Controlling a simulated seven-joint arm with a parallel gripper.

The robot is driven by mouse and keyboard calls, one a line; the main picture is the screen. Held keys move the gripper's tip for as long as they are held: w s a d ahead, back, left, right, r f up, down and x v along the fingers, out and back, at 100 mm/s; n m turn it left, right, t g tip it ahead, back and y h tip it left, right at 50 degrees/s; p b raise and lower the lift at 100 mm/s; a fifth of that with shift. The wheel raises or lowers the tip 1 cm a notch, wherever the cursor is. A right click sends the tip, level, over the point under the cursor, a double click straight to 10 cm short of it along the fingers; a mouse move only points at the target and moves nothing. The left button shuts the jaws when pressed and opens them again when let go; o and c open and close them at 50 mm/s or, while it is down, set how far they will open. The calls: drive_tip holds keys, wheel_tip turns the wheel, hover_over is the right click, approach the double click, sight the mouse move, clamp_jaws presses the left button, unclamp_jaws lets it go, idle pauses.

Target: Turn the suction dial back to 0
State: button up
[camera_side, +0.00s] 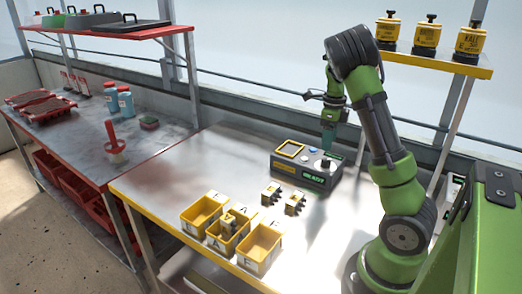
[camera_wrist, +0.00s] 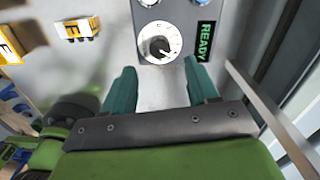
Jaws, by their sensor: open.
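The suction dial (camera_wrist: 158,45) shows in the wrist view as a black knob on a round white scale, at the top centre. Its pointer angles down and right; the scale numbers are too small to read. The dial belongs to the grey control box (camera_side: 312,178) on the bench in the side view. My gripper (camera_wrist: 160,82) is open and empty, its teal fingers spread below the dial in the wrist view, apart from it. In the side view my gripper (camera_side: 328,138) hangs above the box's back edge, pointing down.
A green READY display (camera_wrist: 207,42) sits beside the dial. Yellow bins (camera_side: 203,212) and small white-and-yellow blocks (camera_side: 294,204) stand in front of the box. Yellow canisters (camera_side: 427,34) stand on the shelf above. The bench (camera_side: 200,165) left of the box is clear.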

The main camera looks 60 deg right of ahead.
sight(326, 159)
wheel_tip(326, 159, down, 7)
drive_tip(key=shift+r, duration=0.15)
drive_tip(key=c, duration=1)
drive_tip(key=shift+c, duration=0.2)
